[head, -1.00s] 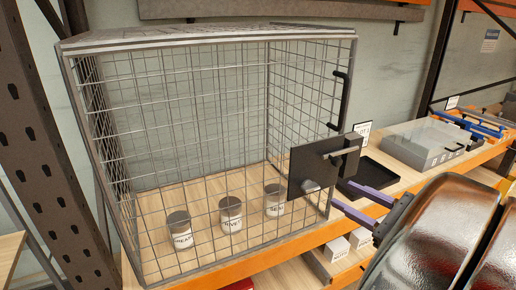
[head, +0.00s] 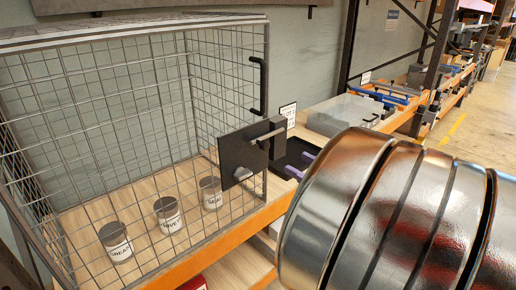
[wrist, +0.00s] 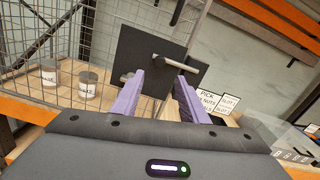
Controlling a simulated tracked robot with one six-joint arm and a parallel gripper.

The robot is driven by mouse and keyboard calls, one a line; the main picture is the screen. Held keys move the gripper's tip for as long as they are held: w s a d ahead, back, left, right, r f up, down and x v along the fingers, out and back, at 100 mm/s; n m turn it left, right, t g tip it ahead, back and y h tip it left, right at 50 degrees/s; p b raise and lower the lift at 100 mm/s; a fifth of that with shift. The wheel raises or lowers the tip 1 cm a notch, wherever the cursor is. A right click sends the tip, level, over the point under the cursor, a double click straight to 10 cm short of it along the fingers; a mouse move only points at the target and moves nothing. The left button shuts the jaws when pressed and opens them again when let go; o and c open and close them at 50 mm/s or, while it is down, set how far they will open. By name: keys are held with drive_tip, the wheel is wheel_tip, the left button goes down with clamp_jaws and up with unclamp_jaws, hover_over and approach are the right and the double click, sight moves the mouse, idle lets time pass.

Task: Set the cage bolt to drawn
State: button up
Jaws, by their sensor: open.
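The wire cage (head: 120,22) stands on the shelf, its front mesh down. A dark square plate (head: 236,160) sits at its lower right front corner, with a dark block and a silver bolt bar (head: 268,136) on it.
Several labelled jars (head: 167,213) stand inside the cage. A black pull handle (head: 259,86) is on its right edge. A dark tray (head: 305,148), a small sign (head: 289,115) and a lidded grey box (head: 345,116) sit on the shelf to the right.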

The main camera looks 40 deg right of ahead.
sight(267, 147)
drive_tip(key=shift+w+a, duration=0.2)
drive_tip(key=shift+w, duration=5.75)
drive_tip(key=shift+c, duration=0.4)
clamp_jaws()
